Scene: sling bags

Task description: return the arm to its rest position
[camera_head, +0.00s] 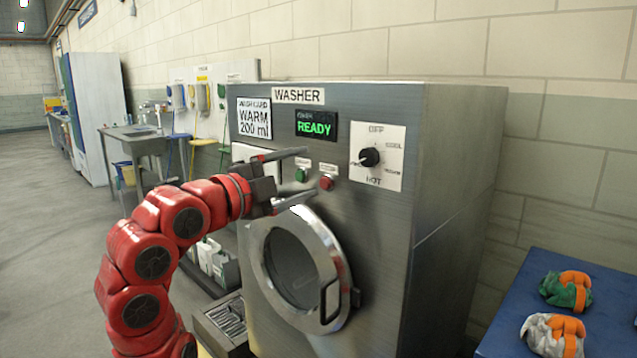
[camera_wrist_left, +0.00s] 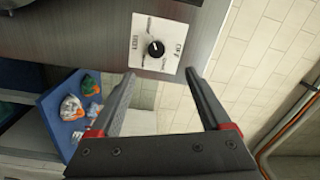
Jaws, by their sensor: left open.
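My left gripper (camera_head: 311,172) is open and empty in front of the washer's (camera_head: 450,170) upper panel, its fingers pointing right. The fingers are on either side of the green button (camera_head: 302,175) and red button (camera_head: 327,183) in the picture; I cannot tell whether they touch the panel. The left wrist view shows the open fingers (camera_wrist_left: 160,73) with the black dial (camera_wrist_left: 156,48) beyond their tips. My red left arm (camera_head: 150,255) reaches up from the lower left. My right gripper is not in view.
The washer's round door (camera_head: 300,270) appears shut, below my gripper. The display (camera_head: 316,126) reads READY. A blue table (camera_head: 520,285) with sling bags stands at the right. Open floor (camera_head: 50,250) lies to the left. A sink bench (camera_head: 130,135) stands farther back.

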